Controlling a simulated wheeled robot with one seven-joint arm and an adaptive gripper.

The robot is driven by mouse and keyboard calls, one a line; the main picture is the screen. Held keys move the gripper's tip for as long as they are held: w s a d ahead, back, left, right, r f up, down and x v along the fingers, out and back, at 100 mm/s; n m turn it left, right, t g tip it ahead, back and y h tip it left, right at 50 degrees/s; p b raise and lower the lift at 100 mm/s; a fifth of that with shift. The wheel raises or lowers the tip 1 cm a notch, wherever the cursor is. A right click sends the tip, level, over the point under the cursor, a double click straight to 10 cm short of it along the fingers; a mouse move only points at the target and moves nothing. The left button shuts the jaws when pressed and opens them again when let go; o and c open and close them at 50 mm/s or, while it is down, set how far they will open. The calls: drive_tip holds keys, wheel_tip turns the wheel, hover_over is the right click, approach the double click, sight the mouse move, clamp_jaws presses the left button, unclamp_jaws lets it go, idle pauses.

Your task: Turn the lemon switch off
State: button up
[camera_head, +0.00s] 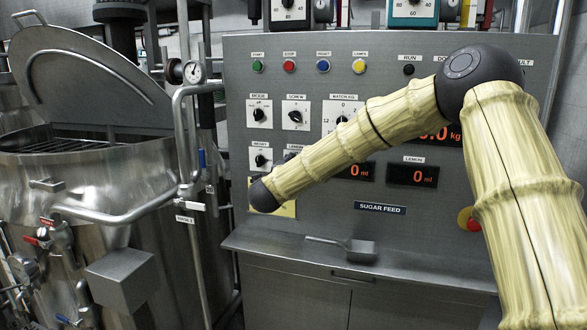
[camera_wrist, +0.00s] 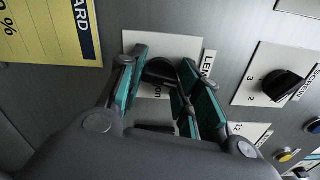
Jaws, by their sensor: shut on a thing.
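The lemon switch is a black knob (camera_wrist: 158,71) on a white plate (camera_wrist: 190,45), with a label partly reading "LE" and an "on" mark in the wrist view. My gripper (camera_wrist: 164,64) has its teal-padded fingers on either side of this knob and is shut on it. The knob's exact pointing direction is hard to tell between the fingers. In the head view only an edge of the lemon plate (camera_head: 290,158) shows; my arm hides the knob and my gripper there.
The screw knob (camera_wrist: 284,85) is right of my gripper in the wrist view, and a yellow card (camera_wrist: 40,35) is at the upper left. In the head view, a lemon display (camera_head: 413,175) reads 0 ml. A scoop (camera_head: 358,248) lies on the ledge, and an open steel kettle (camera_head: 90,200) stands left.

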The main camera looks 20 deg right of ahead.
drive_tip(key=shift+n, duration=1.1)
drive_tip(key=shift+f, duration=0.1)
drive_tip(key=o, duration=1)
drive_tip(key=v, duration=1.2)
